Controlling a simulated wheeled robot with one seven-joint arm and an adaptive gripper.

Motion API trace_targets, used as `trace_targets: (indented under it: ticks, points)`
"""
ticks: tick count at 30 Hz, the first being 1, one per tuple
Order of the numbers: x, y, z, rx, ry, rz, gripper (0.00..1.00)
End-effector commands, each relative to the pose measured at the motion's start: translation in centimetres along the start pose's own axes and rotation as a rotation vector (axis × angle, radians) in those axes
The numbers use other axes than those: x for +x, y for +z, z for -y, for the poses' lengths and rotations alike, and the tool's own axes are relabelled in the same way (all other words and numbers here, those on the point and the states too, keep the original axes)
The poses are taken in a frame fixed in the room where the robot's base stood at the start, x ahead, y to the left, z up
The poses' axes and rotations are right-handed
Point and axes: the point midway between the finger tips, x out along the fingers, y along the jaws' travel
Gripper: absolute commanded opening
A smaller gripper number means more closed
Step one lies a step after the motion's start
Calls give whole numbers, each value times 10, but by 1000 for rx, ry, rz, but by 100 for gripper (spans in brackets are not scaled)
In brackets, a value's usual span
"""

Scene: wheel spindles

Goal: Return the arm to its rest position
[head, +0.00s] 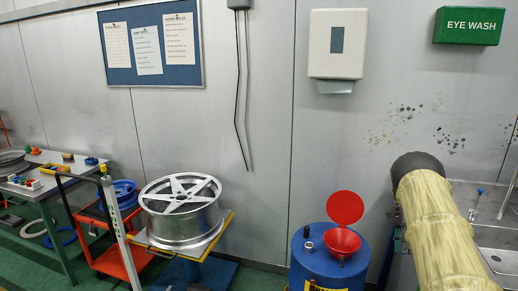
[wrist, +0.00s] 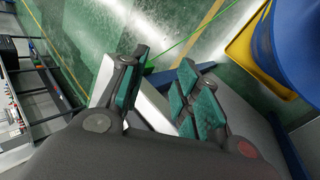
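My gripper (wrist: 163,88) shows in the wrist view with its two teal-padded fingers apart. No object is held between the pads; the floor and a pale grey-white surface show behind them. In the head view my arm, in a yellow ribbed sleeve with a dark end, reaches up at the lower right. The gripper's fingers cannot be made out in the head view.
A blue drum (head: 308,262) with a red funnel (head: 342,242) stands left of my arm. A silver wheel (head: 180,212) sits on a yellow-edged stand further left, beside a red cart (head: 122,262). A grey wall stands behind. The wrist view shows green floor (wrist: 185,40).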

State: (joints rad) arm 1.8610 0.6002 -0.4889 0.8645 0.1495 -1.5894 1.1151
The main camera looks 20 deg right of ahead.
Motion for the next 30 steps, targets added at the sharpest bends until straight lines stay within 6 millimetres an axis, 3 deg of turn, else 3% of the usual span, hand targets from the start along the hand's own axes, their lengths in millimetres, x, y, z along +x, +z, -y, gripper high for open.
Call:
trace_targets:
  ticks: [7,14,23,30]
  points:
    - [103,46,44,-220,-61,-77,32]
    - [205,102,58,-460,-120,-171,32]
    - [327,184,33,-794,-181,-304,32]
    - [411,243,-21,-1074,-219,-405,32]
